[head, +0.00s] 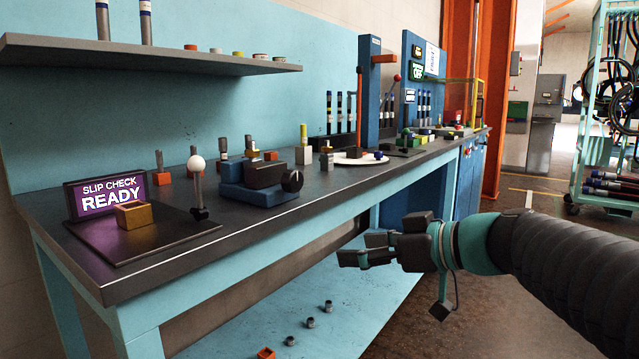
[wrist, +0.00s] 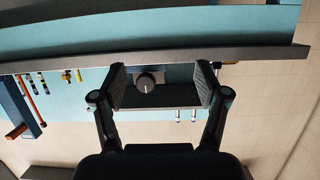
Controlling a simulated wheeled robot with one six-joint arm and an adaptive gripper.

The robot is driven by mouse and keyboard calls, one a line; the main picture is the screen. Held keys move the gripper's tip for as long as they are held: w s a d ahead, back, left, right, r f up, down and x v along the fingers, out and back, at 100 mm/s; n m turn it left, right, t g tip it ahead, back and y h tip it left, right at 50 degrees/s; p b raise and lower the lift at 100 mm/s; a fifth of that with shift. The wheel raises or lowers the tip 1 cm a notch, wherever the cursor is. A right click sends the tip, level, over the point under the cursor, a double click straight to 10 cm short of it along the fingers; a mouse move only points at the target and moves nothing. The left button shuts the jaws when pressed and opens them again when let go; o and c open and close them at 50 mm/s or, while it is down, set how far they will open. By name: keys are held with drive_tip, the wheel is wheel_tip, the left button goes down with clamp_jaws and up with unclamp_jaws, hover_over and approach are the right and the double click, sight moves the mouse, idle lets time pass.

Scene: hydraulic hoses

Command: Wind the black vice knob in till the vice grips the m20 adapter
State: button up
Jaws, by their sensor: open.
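The vice (head: 258,180) sits near the front edge of the bench, with a blue base and a dark body. Its round black knob (head: 291,181) faces the front right and has a pale mark. In the wrist view the knob (wrist: 147,82) shows between my fingers, left of centre, with free space on both sides. My gripper (head: 352,257) is in front of the bench, lower than the knob and apart from it. In the wrist view my gripper (wrist: 160,84) is open and empty.
A white-topped lever (head: 197,165) and a dark plate with a brass block (head: 133,214) stand left of the vice. Small fittings stand behind it. The bench's front edge (head: 230,234) lies between my gripper and the vice. A lower shelf (head: 300,343) holds loose fittings.

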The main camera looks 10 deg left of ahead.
sight(297, 181)
drive_tip(key=w+a+r+n+y, duration=0.3)
drive_tip(key=w+r, duration=0.3)
drive_tip(key=r, duration=0.2)
drive_tip(key=shift+t, duration=0.5)
drive_tip(key=p+x, duration=0.3)
drive_tip(key=x, duration=1)
drive_tip(key=shift+p, duration=0.35)
drive_tip(key=shift+d+f, duration=0.1)
drive_tip(key=c, duration=1.2)
